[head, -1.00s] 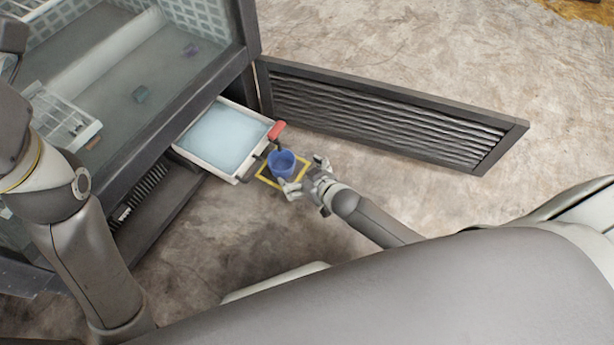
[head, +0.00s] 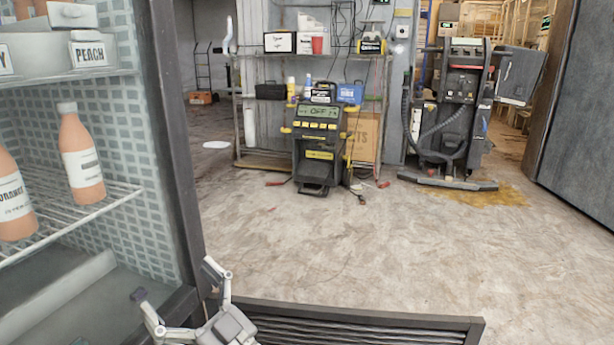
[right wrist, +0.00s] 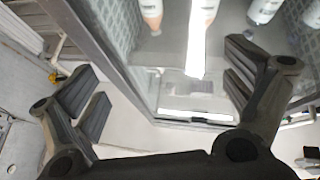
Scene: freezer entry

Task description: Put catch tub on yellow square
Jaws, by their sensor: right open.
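My right gripper (head: 178,296) is at the lower left of the head view, raised in front of the freezer's frame and above the vent panel. Its fingers are spread wide with nothing between them. In the right wrist view the same open fingers (right wrist: 160,95) show, with the freezer's glass and bottles beyond them. The blue catch tub and the yellow square are out of view in both current frames. My left gripper is not in view.
The freezer (head: 175,130) with orange bottles (head: 82,160) fills the left side. A yellow-black machine (head: 318,145) and shelving are at the back. The middle floor is clear.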

